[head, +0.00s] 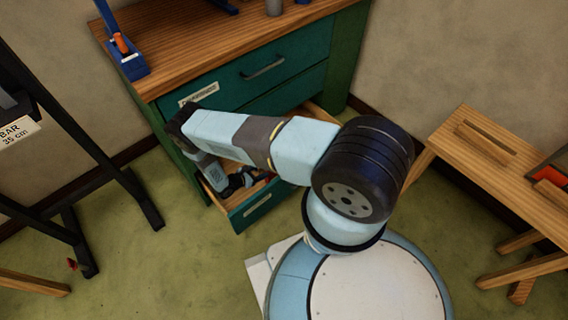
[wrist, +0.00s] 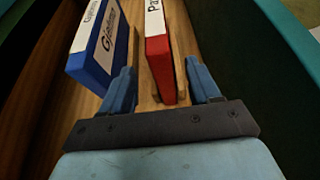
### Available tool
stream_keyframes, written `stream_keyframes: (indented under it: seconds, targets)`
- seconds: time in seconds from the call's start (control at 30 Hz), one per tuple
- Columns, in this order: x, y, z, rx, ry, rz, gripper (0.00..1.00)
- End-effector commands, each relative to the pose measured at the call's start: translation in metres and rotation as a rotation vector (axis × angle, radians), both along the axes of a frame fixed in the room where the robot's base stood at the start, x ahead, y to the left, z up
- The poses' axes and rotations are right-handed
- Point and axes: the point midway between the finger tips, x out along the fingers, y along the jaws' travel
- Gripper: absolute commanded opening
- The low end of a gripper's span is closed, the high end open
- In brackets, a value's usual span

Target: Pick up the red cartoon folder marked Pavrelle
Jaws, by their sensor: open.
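The red folder (wrist: 158,62) stands on edge in the open drawer, its white label starting "Pa", the rest cut off by the frame's top. My gripper (wrist: 160,78) is open, with one blue finger on each side of the red folder's near end. Whether either finger touches it I cannot tell. A blue folder (wrist: 98,48), with a partly readable white label, stands to the left, just beyond my left finger. In the head view my gripper (head: 240,182) reaches down into the drawer, and my arm hides much of its inside.
The open drawer (head: 262,207) belongs to a green cabinet (head: 290,80) with a wooden top. A black stand (head: 85,150) is at the left, a wooden bench (head: 500,150) at the right. Green floor lies between.

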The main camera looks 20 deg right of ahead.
Motion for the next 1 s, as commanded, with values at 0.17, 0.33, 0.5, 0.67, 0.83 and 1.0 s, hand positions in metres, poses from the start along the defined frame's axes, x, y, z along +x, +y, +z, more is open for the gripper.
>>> stream_keyframes:
  seconds: [0.17, 0.33, 0.5, 0.67, 0.83, 1.0]
  targets:
    - [0.007, -0.022, -0.010, 0.000, 0.000, -0.001, 0.62]
    - [0.010, -0.029, -0.013, 0.001, 0.000, 0.000, 0.62]
    - [0.011, -0.038, -0.017, 0.001, 0.000, -0.002, 0.62]
    - [0.016, -0.057, -0.025, 0.001, 0.001, -0.003, 0.62]
    - [0.022, -0.073, -0.032, 0.001, 0.000, -0.002, 0.62]
    - [0.023, -0.075, -0.033, 0.001, 0.000, 0.000, 0.62]
